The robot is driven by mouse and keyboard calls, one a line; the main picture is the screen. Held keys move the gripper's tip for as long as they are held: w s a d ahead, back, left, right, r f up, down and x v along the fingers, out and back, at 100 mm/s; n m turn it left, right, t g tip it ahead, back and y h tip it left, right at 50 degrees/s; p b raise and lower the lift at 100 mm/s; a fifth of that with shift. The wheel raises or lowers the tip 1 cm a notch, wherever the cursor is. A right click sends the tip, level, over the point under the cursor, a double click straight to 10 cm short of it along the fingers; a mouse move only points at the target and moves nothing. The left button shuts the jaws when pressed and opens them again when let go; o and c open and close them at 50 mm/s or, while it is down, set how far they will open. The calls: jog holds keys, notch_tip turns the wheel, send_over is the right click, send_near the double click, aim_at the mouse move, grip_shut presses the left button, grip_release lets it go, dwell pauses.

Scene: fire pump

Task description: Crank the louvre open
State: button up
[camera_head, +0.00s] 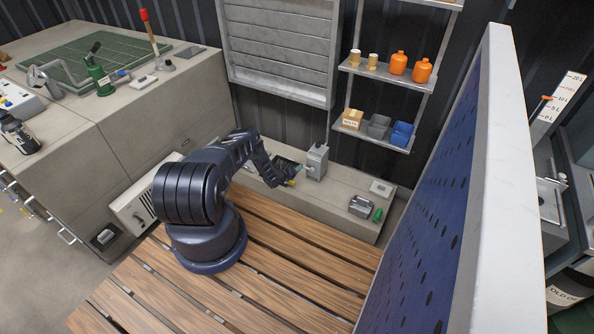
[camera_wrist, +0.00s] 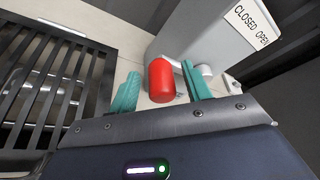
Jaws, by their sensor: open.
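The louvre (camera_head: 278,45) is a grey slatted panel on the back wall; its slats look flat. The crank box (camera_head: 317,160) is a grey housing on the low ledge below it. In the wrist view the box (camera_wrist: 195,35) carries a "CLOSED OPEN" label (camera_wrist: 252,22). A red cylindrical crank handle (camera_wrist: 161,82) stands beside the box. My gripper (camera_head: 297,174) is at the box's left side. In the wrist view its teal fingers (camera_wrist: 160,75) are open, one on each side of the red handle. I cannot tell whether either finger touches it.
A dark grille (camera_wrist: 50,85) lies just left of the fingers. On the ledge to the right are a grey metal item (camera_head: 360,207) and a green item (camera_head: 378,215). Shelves (camera_head: 385,75) with orange bottles hang above right. A blue perforated panel (camera_head: 430,220) stands at right.

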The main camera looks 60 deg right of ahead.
jog(key=shift+s+d, duration=0.15)
jog(key=shift+d, duration=0.1)
grip_shut()
jog(key=shift+d+r+m, duration=0.15)
jog(key=shift+r+m, duration=0.15)
jog(key=shift+r, duration=0.05)
dwell(0.4)
